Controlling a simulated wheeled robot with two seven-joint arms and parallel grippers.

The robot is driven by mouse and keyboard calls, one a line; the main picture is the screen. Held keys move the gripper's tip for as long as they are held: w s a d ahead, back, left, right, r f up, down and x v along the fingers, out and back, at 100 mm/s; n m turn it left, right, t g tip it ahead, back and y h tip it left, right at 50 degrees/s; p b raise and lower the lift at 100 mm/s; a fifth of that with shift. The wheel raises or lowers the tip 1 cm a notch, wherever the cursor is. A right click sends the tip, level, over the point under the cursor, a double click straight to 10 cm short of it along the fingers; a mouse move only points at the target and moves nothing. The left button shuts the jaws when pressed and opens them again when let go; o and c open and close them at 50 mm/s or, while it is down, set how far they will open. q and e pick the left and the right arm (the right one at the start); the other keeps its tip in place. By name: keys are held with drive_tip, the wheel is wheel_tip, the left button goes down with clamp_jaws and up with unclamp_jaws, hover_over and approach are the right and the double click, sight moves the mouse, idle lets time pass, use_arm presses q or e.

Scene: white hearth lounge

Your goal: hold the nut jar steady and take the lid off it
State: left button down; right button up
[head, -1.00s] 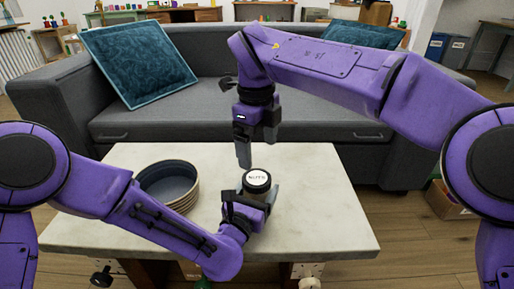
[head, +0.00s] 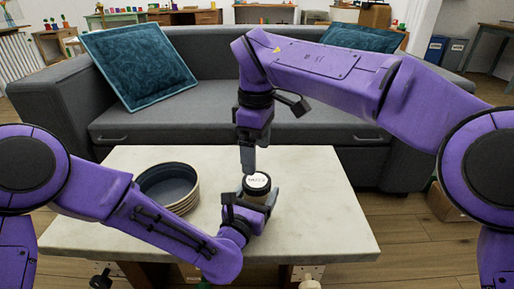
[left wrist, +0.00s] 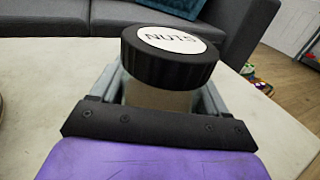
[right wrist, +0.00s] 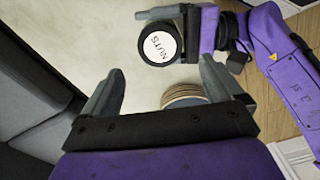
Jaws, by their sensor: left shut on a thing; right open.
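The nut jar (left wrist: 150,94) stands upright on the pale table, with its black lid (left wrist: 165,69) on top and a white NUTS label. The lid also shows in the head view (head: 257,182) and in the right wrist view (right wrist: 158,44). My left gripper (head: 254,200) is shut around the jar's body below the lid, which hides much of the body. My right gripper (right wrist: 160,85) is open and empty. In the head view it hangs above the table, just behind and above the lid, apart from it.
A stack of bowls (head: 168,187) with a dark blue inside stands on the table (head: 320,220) left of the jar. A grey sofa (head: 200,115) with teal cushions is close behind the table. The table's right side is clear.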

sight(257, 180)
drive_tip(key=shift+m, duration=0.4)
drive_tip(key=shift+f, duration=0.45)
wheel_tip(257, 180, down, 7)
drive_tip(key=shift+f, duration=0.1)
drive_tip(key=c, duration=1.1)
drive_tip(key=n, duration=4.3)
drive_tip(key=shift+r, duration=0.2)
